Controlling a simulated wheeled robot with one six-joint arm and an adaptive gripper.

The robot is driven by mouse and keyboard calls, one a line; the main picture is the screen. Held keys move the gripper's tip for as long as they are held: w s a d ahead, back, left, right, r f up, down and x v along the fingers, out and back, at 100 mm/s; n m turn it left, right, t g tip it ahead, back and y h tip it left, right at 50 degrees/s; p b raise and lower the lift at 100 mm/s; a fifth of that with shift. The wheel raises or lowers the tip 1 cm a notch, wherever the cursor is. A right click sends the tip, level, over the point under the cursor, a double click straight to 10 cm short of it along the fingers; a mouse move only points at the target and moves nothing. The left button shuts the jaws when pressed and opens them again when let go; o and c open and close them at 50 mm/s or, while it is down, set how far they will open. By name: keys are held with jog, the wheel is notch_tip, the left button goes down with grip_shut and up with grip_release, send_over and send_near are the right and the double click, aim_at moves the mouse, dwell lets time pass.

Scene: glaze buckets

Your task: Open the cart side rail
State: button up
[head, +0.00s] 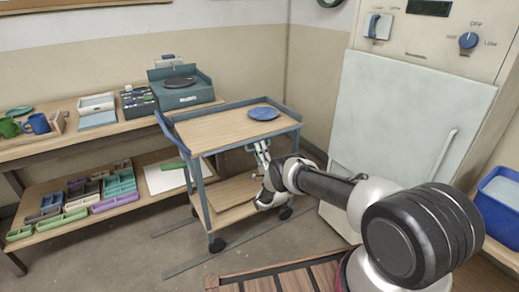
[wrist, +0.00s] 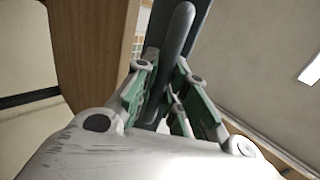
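The cart (head: 236,128) has a wooden top, a lower shelf, a blue-grey frame and dark casters. Raised rails edge its top at the back and right, and a blue handle bar stands at its left end. My gripper (head: 257,147) is at the front side of the cart, just below the top's edge. In the wrist view my gripper (wrist: 168,68) has its two green-padded fingers apart, with a slim grey bar (wrist: 181,25) running between them. This bar seems to be the side rail. Whether the pads touch it is unclear.
A workbench (head: 75,141) with mugs, boxes and a turntable unit stands behind on the left. A pale kiln-like cabinet (head: 405,120) stands close on the right, and a blue bin (head: 500,205) at the far right. Floor is clear front left.

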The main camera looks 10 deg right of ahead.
jog(key=o, duration=0.4)
jog(key=shift+r, duration=0.1)
